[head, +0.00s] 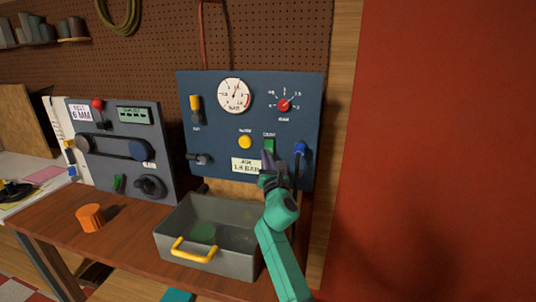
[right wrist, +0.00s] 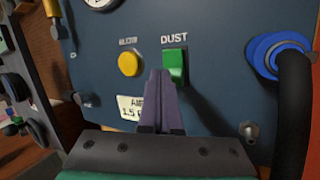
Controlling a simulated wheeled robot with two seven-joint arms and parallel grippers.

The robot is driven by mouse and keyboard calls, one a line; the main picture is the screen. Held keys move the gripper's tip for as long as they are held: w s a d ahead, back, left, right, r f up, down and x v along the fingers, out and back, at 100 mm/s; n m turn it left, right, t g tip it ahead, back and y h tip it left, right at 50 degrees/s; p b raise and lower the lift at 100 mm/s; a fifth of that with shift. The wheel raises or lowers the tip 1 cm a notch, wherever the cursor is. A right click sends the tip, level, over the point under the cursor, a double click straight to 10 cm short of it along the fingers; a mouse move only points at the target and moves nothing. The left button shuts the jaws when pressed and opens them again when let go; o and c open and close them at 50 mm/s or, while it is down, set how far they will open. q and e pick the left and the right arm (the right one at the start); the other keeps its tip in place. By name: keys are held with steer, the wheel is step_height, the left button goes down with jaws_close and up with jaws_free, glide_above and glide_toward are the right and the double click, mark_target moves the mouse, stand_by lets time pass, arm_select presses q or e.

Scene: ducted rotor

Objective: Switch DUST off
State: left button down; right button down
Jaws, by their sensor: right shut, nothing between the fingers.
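The DUST switch is a green rocker (head: 269,146) on the blue-grey panel (head: 212,130), under its label. It shows close up in the right wrist view (right wrist: 174,66), with its upper part a brighter green than its lower part. I cannot tell its position for sure. My right gripper (head: 270,178) is shut and empty, just below the switch in the head view. In the right wrist view its fingertips (right wrist: 160,76) overlap the switch's lower left edge; I cannot tell whether they touch it. My left gripper is not in view.
A yellow button (right wrist: 128,64) sits left of the switch, and a blue connector with a dark hose (head: 299,150) sits to its right. A red knob (head: 284,105) is above. A grey bin with a yellow handle (head: 176,238) stands below; an orange piece (head: 90,219) lies left.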

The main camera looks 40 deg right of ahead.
steer(key=shift+d+f, duration=0.1)
steer(key=shift+w+d+b, duration=0.25)
steer(key=shift+b, duration=0.05)
steer(key=shift+w+d+f+b, duration=0.2)
steer(key=shift+d+f+b, duration=0.1)
steer(key=shift+b, duration=0.1)
stand_by(0.6)
steer(key=shift+r, duration=0.1)
steer(key=shift+s+a+r+p, duration=0.35)
steer(key=shift+s+a+p, duration=0.15)
steer(key=shift+a+p, duration=0.15)
